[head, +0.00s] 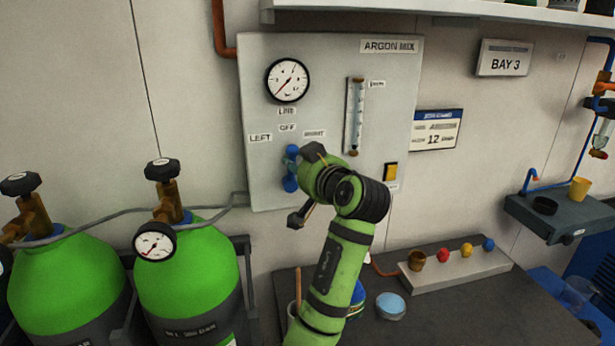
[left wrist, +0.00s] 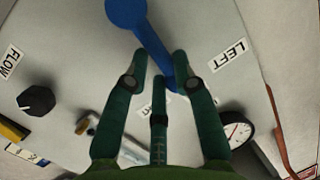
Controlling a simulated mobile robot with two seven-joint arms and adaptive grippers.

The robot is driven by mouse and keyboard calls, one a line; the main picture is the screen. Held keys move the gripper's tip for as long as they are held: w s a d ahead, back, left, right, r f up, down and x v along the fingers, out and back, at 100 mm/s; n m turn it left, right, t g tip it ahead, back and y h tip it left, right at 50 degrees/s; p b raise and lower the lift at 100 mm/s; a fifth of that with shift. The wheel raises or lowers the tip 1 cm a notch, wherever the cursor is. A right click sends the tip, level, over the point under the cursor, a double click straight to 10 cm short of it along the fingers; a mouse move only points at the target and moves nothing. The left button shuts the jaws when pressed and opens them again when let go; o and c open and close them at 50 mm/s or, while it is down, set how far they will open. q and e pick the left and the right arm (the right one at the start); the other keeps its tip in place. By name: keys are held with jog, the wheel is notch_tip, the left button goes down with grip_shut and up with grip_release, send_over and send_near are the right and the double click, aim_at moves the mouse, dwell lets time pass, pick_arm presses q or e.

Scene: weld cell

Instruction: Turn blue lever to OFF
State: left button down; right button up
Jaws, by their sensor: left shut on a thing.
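The blue lever (head: 290,170) is on the grey ARGON MIX panel, below the LEFT, OFF and RIGHT labels. It stands about upright, its handle towards the OFF label (head: 287,127). In the left wrist view the lever (left wrist: 148,42) runs from its round end at the top to between my fingers. My left gripper (left wrist: 165,78) is shut on the lever near its handle end. In the head view my left gripper (head: 305,172) is at the lever's right side and partly hides it. The LEFT label (left wrist: 228,55) is readable in the wrist view. My right gripper is out of view.
The panel (head: 330,60) carries a round gauge (head: 287,80), a flow tube (head: 354,115) and a yellow switch (head: 390,171). Two green gas cylinders (head: 185,265) stand at left. A bench (head: 450,315) with a block of coloured caps (head: 455,270) is below right.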

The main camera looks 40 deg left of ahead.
pick_arm(q)
jog(key=shift+s+a+r+n+t+h+b, duration=0.1)
jog(key=shift+s+a+n+t+h+b, duration=0.15)
jog(key=shift+n+h+b, duration=0.35)
jog(key=shift+r, duration=0.1)
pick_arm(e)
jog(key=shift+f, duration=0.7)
